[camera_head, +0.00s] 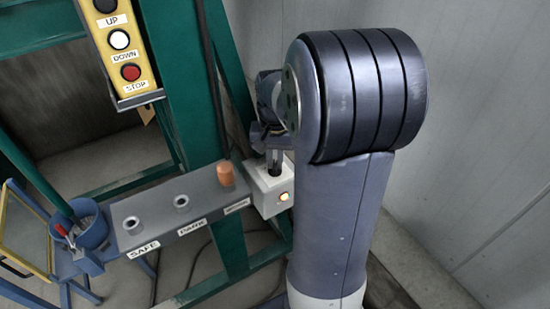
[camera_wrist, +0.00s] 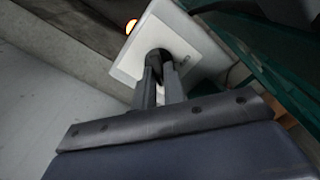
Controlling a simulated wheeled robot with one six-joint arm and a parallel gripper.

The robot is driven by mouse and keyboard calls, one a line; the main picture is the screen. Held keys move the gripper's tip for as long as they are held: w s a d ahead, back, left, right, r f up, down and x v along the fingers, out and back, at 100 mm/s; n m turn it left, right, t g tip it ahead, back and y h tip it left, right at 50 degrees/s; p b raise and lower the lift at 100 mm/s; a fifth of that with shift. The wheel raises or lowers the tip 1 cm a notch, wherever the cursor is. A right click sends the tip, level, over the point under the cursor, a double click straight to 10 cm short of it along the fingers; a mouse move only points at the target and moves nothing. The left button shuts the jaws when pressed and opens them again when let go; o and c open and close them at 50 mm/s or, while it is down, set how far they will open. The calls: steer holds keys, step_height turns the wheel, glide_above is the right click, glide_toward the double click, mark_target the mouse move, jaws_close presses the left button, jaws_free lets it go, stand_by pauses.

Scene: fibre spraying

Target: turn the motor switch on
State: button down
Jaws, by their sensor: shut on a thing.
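The motor switch is a pale box (camera_head: 268,196) at the right end of the grey shelf in the head view. It has a dark knob on top and a glowing orange lamp (camera_head: 284,197) on its front. In the wrist view the box (camera_wrist: 185,30) shows its light face with the black knob (camera_wrist: 158,56), and the lamp (camera_wrist: 131,26) glows at its edge. My gripper (camera_wrist: 160,72) is shut on the knob, one finger on each side. In the head view my gripper (camera_head: 273,157) reaches down to the box, partly hidden by my arm. The knob's exact angle is hard to tell.
A grey shelf (camera_head: 150,215) with labelled sockets and an orange peg (camera_head: 225,174) stands left of the box. A yellow button panel (camera_head: 121,45) hangs above. A blue bucket (camera_head: 88,228) is at lower left. A green frame (camera_head: 185,80) rises behind; a pale wall is right.

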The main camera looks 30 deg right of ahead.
mark_target(275, 163)
steer(key=c, duration=1.5)
jaws_free()
step_height(275, 163, up, 11)
steer(key=shift+f+p, duration=0.1)
steer(key=shift+p, duration=0.5)
step_height(275, 163, down, 11)
steer(key=shift+b, duration=0.65)
